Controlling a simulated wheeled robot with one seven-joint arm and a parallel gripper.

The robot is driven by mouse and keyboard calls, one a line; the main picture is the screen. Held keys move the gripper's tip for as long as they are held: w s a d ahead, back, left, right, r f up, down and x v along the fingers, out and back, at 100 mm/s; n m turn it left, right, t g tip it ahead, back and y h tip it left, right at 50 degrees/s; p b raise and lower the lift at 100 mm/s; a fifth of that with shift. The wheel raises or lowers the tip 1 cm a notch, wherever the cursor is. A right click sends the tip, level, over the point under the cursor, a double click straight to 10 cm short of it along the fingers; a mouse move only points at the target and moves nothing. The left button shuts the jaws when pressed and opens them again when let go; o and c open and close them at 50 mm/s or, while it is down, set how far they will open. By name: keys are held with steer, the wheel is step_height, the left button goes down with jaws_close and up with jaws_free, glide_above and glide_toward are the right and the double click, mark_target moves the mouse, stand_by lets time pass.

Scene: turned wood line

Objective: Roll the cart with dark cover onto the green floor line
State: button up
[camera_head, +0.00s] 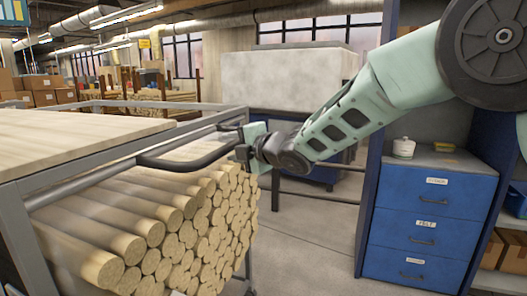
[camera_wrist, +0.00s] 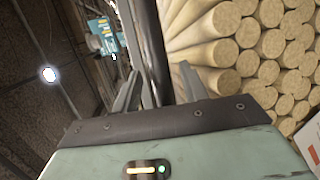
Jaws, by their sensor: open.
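A grey metal-framed cart (camera_head: 20,235) fills the left of the head view, loaded with stacked round wood rods (camera_head: 205,215) and pale boards on top (camera_head: 70,135). A dark bar handle (camera_head: 185,163) sticks out from its end. My gripper (camera_head: 243,150) is at the right end of this handle. In the wrist view, my gripper (camera_wrist: 157,85) is open, with the dark bar (camera_wrist: 153,45) running between its fingers; whether they touch it, I cannot tell. A large block with a pale grey cover (camera_head: 285,80) stands behind. No dark cover or green floor line shows in either view.
A blue drawer cabinet (camera_head: 427,222) stands at the right, with a small white pot (camera_head: 403,148) on top. Bare grey floor (camera_head: 305,240) lies between cart and cabinet. Cardboard boxes (camera_head: 45,92) are stacked at the far left.

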steer(key=b+v, duration=0.1)
steer(key=v, duration=1.2)
steer(key=shift+s+d, duration=0.1)
steer(key=s+d+f+m+g+h+p, duration=0.2)
steer(key=s+d+m, duration=0.3)
steer(key=s, duration=0.6)
steer(key=s+d+f+m+g+h+p, duration=0.3)
steer(key=s+d+m+g+h+p, duration=0.1)
steer(key=s+m, duration=0.5)
steer(key=s+d+f+m+g+h+p, duration=0.2)
steer(key=s+d+m+g+h+p, duration=0.2)
steer(key=s, duration=0.9)
steer(key=d+m+h, duration=0.1)
steer(key=m, duration=0.2)
steer(key=shift+s+d+f+p, duration=0.25)
steer(key=shift+d+f+p, duration=0.05)
steer(key=shift+f+p, duration=0.1)
